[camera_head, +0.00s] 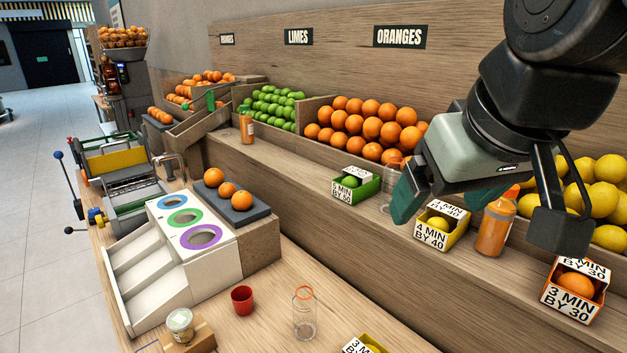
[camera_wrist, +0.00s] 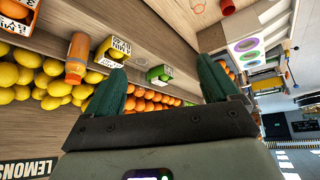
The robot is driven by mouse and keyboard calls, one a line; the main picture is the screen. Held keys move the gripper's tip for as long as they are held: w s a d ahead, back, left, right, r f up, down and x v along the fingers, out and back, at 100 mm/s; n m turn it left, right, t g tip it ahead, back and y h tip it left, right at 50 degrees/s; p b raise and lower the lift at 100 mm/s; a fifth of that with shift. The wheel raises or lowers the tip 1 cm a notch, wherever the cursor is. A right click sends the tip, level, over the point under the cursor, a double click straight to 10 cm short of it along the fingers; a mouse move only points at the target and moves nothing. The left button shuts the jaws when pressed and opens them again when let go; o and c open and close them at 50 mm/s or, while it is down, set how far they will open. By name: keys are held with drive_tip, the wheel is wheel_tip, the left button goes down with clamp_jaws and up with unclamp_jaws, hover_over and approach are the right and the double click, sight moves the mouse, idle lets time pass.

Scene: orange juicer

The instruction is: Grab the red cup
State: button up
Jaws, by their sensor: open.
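The red cup (camera_head: 242,299) stands upright on the lower wooden counter, near the bottom middle of the head view. It also shows at the top right edge of the wrist view (camera_wrist: 228,7), partly cut off. My gripper (camera_head: 440,195) is high at the right in the head view, above the upper shelf and well away from the cup. In the wrist view its two green fingers (camera_wrist: 160,78) are spread apart with nothing between them.
A clear glass with an orange rim (camera_head: 304,314) stands right of the cup. A lidded container (camera_head: 180,323) on a cardboard box is to its left. A white sorter (camera_head: 188,240) stands behind. Small boxes and an orange bottle (camera_head: 495,225) line the upper shelf below my gripper.

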drive_tip(key=w+a+f+n+t, duration=0.2)
drive_tip(key=w+f+n, duration=0.2)
drive_tip(key=w+n, duration=0.3)
drive_tip(key=w+a+f+n+t+h, duration=0.1)
drive_tip(key=w+a+f+n+t, duration=0.1)
drive_tip(key=w+f+n, duration=0.45)
drive_tip(key=w+a+f+n+t, duration=0.15)
drive_tip(key=w+n, duration=0.25)
drive_tip(key=w, duration=0.6)
drive_tip(key=s+a+r+n+t+y, duration=0.15)
drive_tip(key=a+r+n+y, duration=0.25)
drive_tip(key=a+n, duration=0.4)
drive_tip(key=s+a+r+n+y, duration=0.25)
drive_tip(key=a+r+n, duration=0.25)
drive_tip(key=a+n, duration=0.25)
drive_tip(key=s+a+r+n+t+y, duration=0.15)
drive_tip(key=a+r+n+y, duration=0.25)
drive_tip(key=a+n, duration=0.4)
approach(238, 287)
drive_tip(key=shift+s+d+r+m, duration=0.15)
drive_tip(key=shift+s+d+m, duration=0.25)
drive_tip(key=shift+s+d, duration=0.2)
drive_tip(key=shift+w+a+f, duration=0.2)
drive_tip(key=shift+w+f, duration=0.1)
drive_tip(key=x, duration=1)
drive_tip(key=shift+a+r, duration=0.1)
drive_tip(key=shift+a, duration=0.1)
